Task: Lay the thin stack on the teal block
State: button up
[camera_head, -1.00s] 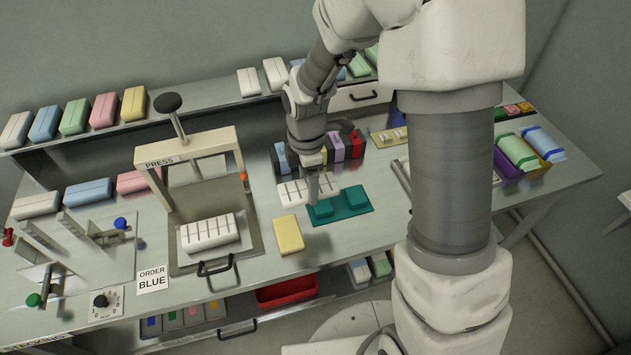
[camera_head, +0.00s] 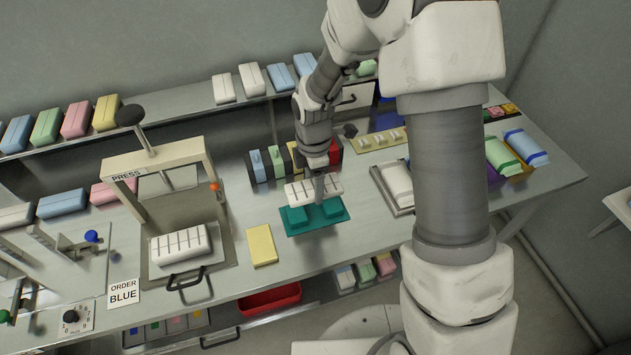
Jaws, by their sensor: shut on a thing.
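The thin stack (camera_head: 299,194) is a white slab with dark cross lines. My gripper (camera_head: 319,192) points down and is shut on it near its middle. The teal block (camera_head: 315,229) is a flat base with two raised pads, on the bench just in front of the stack in the picture. The stack appears over or just behind the block's back edge; I cannot tell the height gap. My gripper finger hides part of the stack and the area between the pads.
A similar white lined stack (camera_head: 181,246) lies in the press (camera_head: 168,170) at left. A yellow block (camera_head: 262,245) lies left of the teal block. Coloured upright cases (camera_head: 277,161) stand behind. A grey tray (camera_head: 377,178) is at right.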

jog(key=shift+f+b, duration=2.15)
jog(key=shift+f, duration=0.95)
jog(key=shift+f, duration=0.2)
jog(key=o, duration=1.2)
jog(key=shift+o, duration=0.2)
notch_tip(320, 180, up, 18)
jog(key=p, duration=0.1)
jog(key=shift+f, duration=0.25)
